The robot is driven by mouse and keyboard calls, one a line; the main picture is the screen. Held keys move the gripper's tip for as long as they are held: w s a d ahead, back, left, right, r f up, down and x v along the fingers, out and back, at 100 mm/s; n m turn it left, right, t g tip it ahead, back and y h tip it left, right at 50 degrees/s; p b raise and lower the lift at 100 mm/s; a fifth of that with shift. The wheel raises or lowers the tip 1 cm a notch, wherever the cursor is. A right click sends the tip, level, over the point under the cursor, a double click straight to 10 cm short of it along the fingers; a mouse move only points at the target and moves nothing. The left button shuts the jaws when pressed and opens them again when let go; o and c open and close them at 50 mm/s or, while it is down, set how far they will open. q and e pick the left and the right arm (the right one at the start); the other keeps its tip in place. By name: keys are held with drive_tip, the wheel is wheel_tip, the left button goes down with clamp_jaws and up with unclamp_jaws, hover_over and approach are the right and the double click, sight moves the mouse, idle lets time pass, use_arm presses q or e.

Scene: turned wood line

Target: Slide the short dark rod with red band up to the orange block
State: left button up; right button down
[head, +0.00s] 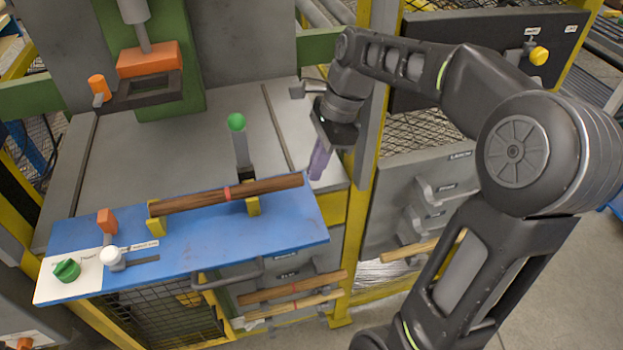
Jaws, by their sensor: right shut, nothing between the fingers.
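The dark brown rod with a red band (190,202) lies across two yellow supports on the blue board (285,235). Its red band sits near the middle. The orange block (107,220) stands on the board beyond the rod's left end, with a gap between them. My right gripper (319,165) is shut and empty, pointing down just beyond the rod's right end and apart from it. My left gripper is out of view.
A green-topped lever (238,124) stands behind the rod. A white knob (110,256) and a green knob (67,269) are at the board's left. More rods (290,288) rest below the board. A press with an orange part (148,59) stands behind.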

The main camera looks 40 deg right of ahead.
sight(288, 178)
wheel_tip(288, 178, down, 3)
drive_tip(key=shift+r, duration=0.1)
drive_tip(key=shift+a+f, duration=0.1)
drive_tip(key=shift+f, duration=0.15)
drive_tip(key=shift+w+a, duration=0.15)
drive_tip(key=shift+a, duration=0.2)
drive_tip(key=a, duration=0.1)
drive_tip(key=w+a+p, duration=0.1)
drive_tip(key=a, duration=0.3)
drive_tip(key=shift+w+r+p, duration=0.1)
drive_tip(key=shift+w+p, duration=0.25)
drive_tip(key=shift+p, duration=0.05)
drive_tip(key=shift+a, duration=0.1)
